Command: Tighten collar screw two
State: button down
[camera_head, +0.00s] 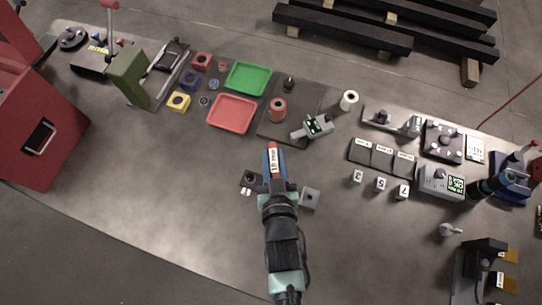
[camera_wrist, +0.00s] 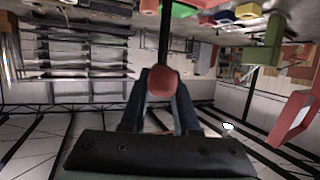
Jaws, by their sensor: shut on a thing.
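My gripper (camera_head: 275,172) is over the middle of the grey table, its blue fingers shut on a hand tool with a red handle and a white label (camera_head: 274,158). The label seems to give a size in mm. In the wrist view, the round red handle end (camera_wrist: 163,80) sits between the fingers, and a thin dark shaft (camera_wrist: 164,35) runs away from it. The tool's tip is not clear in the head view. I cannot pick out the collar or screw two with certainty. A dark block (camera_head: 250,180) and a grey square block (camera_head: 310,197) flank the gripper.
Beyond the gripper are a red tray (camera_head: 232,113), a green tray (camera_head: 248,77) and a dark plate (camera_head: 295,97) bearing a reddish cylinder (camera_head: 278,109). Fixtures and numbered blocks (camera_head: 380,184) stand to the right. The table's front left is clear.

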jog(key=shift+f+b, duration=2.05)
jog(key=shift+f, duration=0.3)
jog(key=shift+f+b, duration=1.2)
jog(key=shift+f, duration=0.1)
jog(key=c, duration=1.2)
grip_release()
grip_shut()
jog(key=shift+d, duration=0.1)
jog(key=shift+m+h, duration=0.5)
jog(key=shift+h, duration=0.1)
